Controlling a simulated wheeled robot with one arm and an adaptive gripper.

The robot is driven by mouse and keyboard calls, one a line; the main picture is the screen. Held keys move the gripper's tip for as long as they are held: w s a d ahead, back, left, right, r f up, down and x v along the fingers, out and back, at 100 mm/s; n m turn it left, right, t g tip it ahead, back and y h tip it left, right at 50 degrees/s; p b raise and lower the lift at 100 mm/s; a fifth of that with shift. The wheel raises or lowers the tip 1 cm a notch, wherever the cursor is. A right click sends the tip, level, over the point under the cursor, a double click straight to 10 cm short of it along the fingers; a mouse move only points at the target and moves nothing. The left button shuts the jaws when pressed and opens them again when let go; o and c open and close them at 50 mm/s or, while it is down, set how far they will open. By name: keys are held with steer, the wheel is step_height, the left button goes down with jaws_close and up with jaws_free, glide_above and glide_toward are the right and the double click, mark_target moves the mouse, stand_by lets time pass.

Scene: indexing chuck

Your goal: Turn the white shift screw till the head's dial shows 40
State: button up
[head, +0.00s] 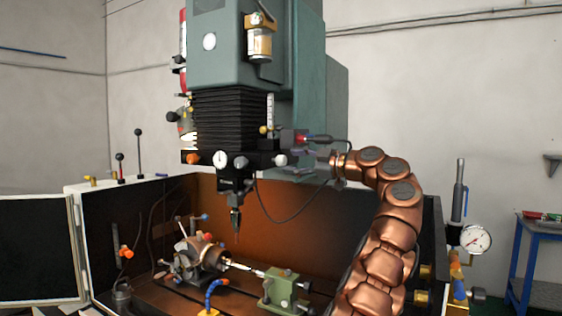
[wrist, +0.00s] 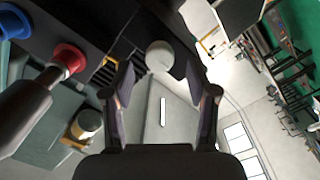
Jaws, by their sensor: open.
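The white shift screw (head: 281,160) is a round white knob on the right of the black block under the machine head. In the wrist view the white round end (wrist: 160,56) lies just ahead of my gripper's fingertips, near the middle of the gap. My gripper (wrist: 160,78) is open, with a dark finger on each side and nothing held. In the head view my gripper (head: 309,160) is small and dark, just right of the screw. The head's dial (head: 220,159) is a white face on the same block. Its reading is too small to tell.
A red-and-black fitting (head: 314,138) with a hanging cable sits just above my gripper; its red collar (wrist: 70,57) shows left in the wrist view. The tool spindle (head: 236,215) hangs over a chuck (head: 207,252) and a green tailstock (head: 287,291). Free air lies right of my arm.

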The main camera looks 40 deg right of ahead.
mark_target(284, 161)
steer(key=x, duration=0.4)
steer(key=shift+w, duration=0.2)
jaws_close()
stand_by(0.3)
